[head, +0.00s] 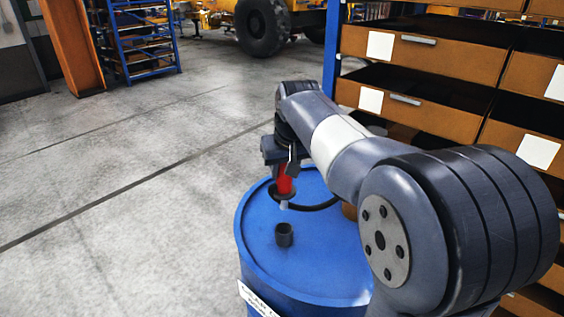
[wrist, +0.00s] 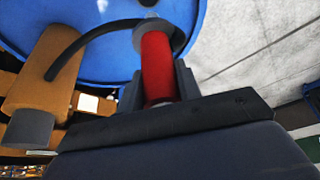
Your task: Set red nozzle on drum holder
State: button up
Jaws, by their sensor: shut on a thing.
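The red nozzle (head: 284,181) is held in my gripper (head: 283,170), upright with its pale tip pointing down, above the blue drum's top. A dark round flange sits below its red body. The nozzle also shows in the wrist view (wrist: 157,68), between the jaws of my gripper (wrist: 158,85). A dark hose runs from it across the drum. The holder (head: 284,234) is a small dark open cup on the blue drum (head: 315,262), nearer the camera than the nozzle tip. The nozzle is apart from the holder. The holder is not clear in the wrist view.
Shelves with brown drawers (head: 420,105) stand close on the right, behind my arm. An orange-brown object (wrist: 42,70) with a grey end shows beside the drum in the wrist view. The floor (head: 130,190) left of the drum is clear.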

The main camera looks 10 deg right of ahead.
jog(key=shift+s+r, duration=0.1)
jog(key=shift+s, duration=0.05)
jog(key=shift+f, duration=0.3)
jog(key=b, duration=0.4)
send_over(285, 207)
jog(key=shift+w+f, duration=0.15)
jog(key=shift+f, duration=1.2)
jog(key=shift+w+f, duration=0.1)
jog(key=shift+f, duration=1.2)
jog(key=shift+f+b, duration=1.85)
jog(key=shift+f, duration=1.4)
jog(key=o, duration=1)
jog(key=v, duration=1.1)
jog(key=shift+f, duration=0.1)
